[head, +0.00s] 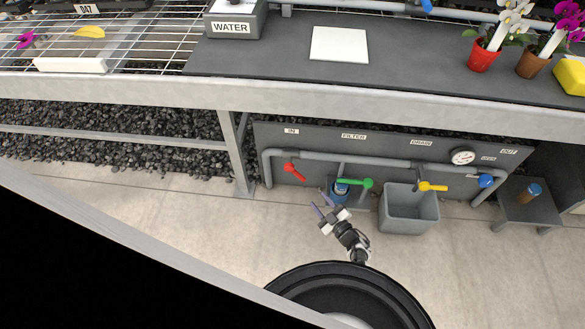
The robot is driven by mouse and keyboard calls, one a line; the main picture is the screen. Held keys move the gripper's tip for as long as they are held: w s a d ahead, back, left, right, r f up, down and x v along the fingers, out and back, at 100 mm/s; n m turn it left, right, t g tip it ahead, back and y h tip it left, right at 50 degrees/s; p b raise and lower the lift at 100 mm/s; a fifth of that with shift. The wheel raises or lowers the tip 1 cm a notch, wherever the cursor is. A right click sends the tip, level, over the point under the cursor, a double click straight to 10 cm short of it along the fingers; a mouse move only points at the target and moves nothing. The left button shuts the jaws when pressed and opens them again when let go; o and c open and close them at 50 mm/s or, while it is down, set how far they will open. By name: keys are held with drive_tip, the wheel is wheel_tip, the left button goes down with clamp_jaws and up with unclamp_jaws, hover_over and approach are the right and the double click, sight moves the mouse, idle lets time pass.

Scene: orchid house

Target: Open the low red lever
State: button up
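The low red lever (294,172) is at the left end of the grey pipe on the dark panel under the bench, below the label IN. It slants down to the right. My gripper (320,203) is below and to the right of the red lever, in front of the panel and apart from the lever. Its two fingers look spread, with nothing seen between them. The fingers point up and left.
A green lever (356,182) and a blue filter part stand just right of my gripper. Farther right are a grey bin (409,212), a yellow lever (433,187), a gauge (462,156) and a blue knob (486,181). A bench leg (236,155) stands left of the panel. The front floor is clear.

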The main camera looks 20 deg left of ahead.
drive_tip(key=shift+b+x, duration=2.8)
drive_tip(key=shift+x, duration=4.3)
drive_tip(key=shift+c, duration=0.2)
clamp_jaws()
